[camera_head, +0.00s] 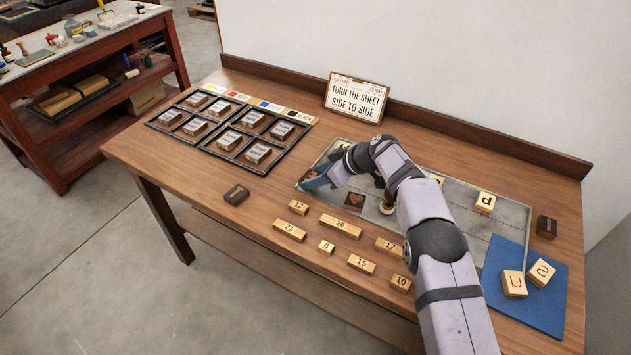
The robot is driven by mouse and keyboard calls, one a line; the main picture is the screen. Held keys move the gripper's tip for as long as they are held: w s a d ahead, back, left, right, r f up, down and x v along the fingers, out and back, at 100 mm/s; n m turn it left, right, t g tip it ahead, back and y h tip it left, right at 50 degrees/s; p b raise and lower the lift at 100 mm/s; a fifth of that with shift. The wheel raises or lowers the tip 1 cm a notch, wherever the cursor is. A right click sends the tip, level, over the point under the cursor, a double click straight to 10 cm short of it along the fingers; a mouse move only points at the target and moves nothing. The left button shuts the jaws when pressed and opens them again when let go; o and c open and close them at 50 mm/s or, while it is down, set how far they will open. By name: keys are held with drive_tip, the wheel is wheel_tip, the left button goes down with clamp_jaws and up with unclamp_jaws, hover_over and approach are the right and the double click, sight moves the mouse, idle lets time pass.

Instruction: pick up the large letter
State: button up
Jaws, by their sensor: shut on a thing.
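Letter blocks of pale wood are in view. One with a dark "d" (485,202) sits on the grey metal bed (462,222). Two with red characters, one like a "u" or "n" (514,284) and one like a "2" or "S" (541,272), lie on the blue mat (533,316). Another pale block (437,178) shows partly behind my arm. My gripper (316,181) is over the left end of the bed, left of a dark block with a heart (354,202). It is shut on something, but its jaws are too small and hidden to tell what.
Several numbered wooden blocks (341,227) lie along the front of the table. A dark tray (232,133) with small blocks stands at the left. A sign (356,98) stands at the back. A dark block (547,227) sits at the right. A round knob (387,206) is by my arm.

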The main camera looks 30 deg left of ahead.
wheel_tip(320, 180, up, 8)
drive_tip(key=shift+r+b, duration=0.2)
drive_tip(key=shift+b, duration=0.3)
